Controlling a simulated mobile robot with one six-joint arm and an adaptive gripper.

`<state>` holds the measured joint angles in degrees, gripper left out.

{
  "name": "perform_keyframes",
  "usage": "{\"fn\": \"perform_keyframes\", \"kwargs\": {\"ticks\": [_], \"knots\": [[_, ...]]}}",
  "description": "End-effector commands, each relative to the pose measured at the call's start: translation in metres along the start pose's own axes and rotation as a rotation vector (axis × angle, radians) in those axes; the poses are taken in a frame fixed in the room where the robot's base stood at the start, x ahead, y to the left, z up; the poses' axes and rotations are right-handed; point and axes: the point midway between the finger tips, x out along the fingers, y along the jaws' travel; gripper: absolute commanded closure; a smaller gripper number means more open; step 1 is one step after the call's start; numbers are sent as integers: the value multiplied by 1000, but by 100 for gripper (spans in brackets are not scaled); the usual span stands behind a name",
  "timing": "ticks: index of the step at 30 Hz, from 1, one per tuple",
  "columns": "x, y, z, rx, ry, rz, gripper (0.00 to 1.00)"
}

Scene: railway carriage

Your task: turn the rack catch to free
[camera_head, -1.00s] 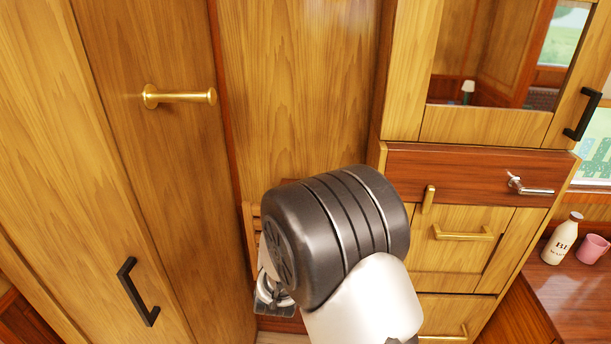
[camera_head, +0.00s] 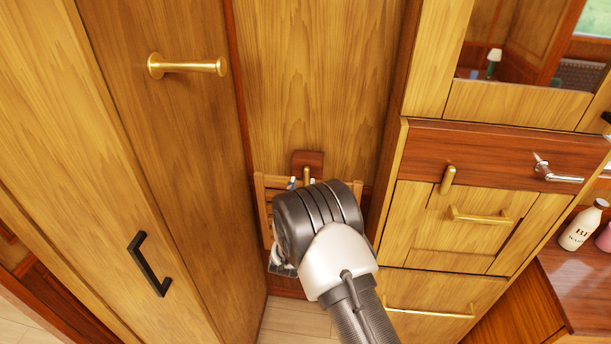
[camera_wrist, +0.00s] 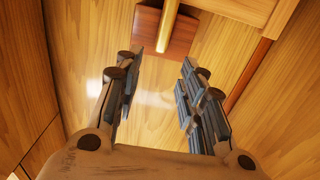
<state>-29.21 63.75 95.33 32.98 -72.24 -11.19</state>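A brass catch (camera_head: 307,174) sits upright on a small dark wood block (camera_head: 314,158) on the back panel, at the top of a slatted wooden rack (camera_head: 264,207). My gripper (camera_head: 300,184) is mostly hidden behind my wrist in the head view; only its fingertips show, close to the catch. In the wrist view, the fingers (camera_wrist: 161,75) are open with nothing between them. The brass catch (camera_wrist: 169,20) lies ahead of them at the top, with its upper end cut off by the frame. I see no contact.
At right is a cabinet with a silver lever (camera_head: 557,174), another brass catch (camera_head: 447,179) and brass pulls (camera_head: 480,215). A bottle (camera_head: 584,226) stands on the counter.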

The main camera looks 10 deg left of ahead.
Motion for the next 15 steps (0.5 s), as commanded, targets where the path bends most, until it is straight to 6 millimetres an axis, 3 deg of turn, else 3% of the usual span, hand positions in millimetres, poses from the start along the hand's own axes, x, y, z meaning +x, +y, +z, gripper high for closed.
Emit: {"fn": "perform_keyframes", "kwargs": {"ticks": [6, 15], "knots": [[46, 1, 1, 2, 2, 1, 63], [75, 0, 0, 0, 0, 0, 63]]}}
